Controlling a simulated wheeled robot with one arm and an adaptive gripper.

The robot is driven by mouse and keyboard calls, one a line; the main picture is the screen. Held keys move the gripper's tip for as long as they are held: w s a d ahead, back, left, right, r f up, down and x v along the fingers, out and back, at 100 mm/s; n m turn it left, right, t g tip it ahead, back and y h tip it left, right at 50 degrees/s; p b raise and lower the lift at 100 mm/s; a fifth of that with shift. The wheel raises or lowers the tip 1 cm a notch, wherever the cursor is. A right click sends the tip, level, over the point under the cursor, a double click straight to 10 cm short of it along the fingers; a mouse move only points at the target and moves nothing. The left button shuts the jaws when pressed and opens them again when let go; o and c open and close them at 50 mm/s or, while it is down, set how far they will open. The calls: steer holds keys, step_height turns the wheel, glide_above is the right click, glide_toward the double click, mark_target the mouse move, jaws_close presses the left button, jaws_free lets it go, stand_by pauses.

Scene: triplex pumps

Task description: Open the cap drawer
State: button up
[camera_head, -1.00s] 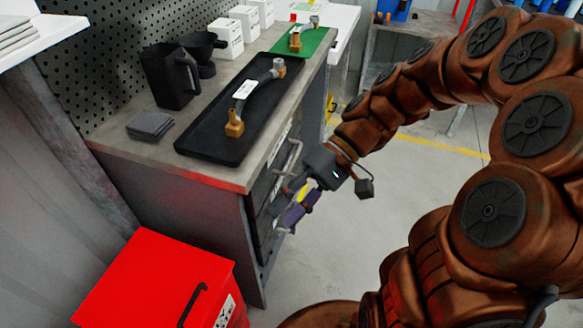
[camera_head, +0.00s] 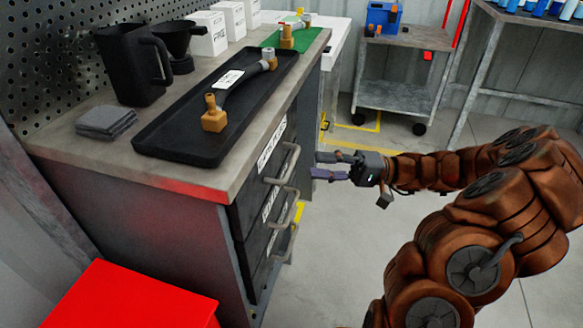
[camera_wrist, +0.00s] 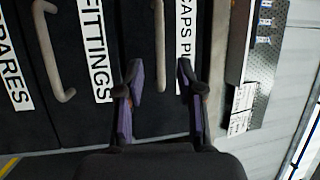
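The cap drawer is the top black drawer of the bench cabinet, with a white label (camera_head: 271,144) and a grey bar handle (camera_head: 287,164). It looks shut. In the wrist view its label begins "CAPS" (camera_wrist: 186,40) and its handle (camera_wrist: 159,48) runs between my finger lines. My gripper (camera_head: 317,166) is open and empty, level with this handle and a little to its right, apart from it. In the wrist view the purple-padded fingers of my gripper (camera_wrist: 160,72) stand either side of the handle line.
Below are the fittings drawer, with its handle (camera_head: 281,205), and a spares drawer, whose label (camera_wrist: 14,62) shows in the wrist view. The worktop (camera_head: 226,181) overhangs above. A red box (camera_head: 135,298) stands at the front left. The floor (camera_head: 335,245) right of the drawers is clear.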

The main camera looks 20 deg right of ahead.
mark_target(292, 162)
steer(key=shift+b+x, duration=0.65)
steer(key=shift+x, duration=2.9)
steer(key=shift+s, duration=0.1)
steer(key=shift+c, duration=0.4)
jaws_close()
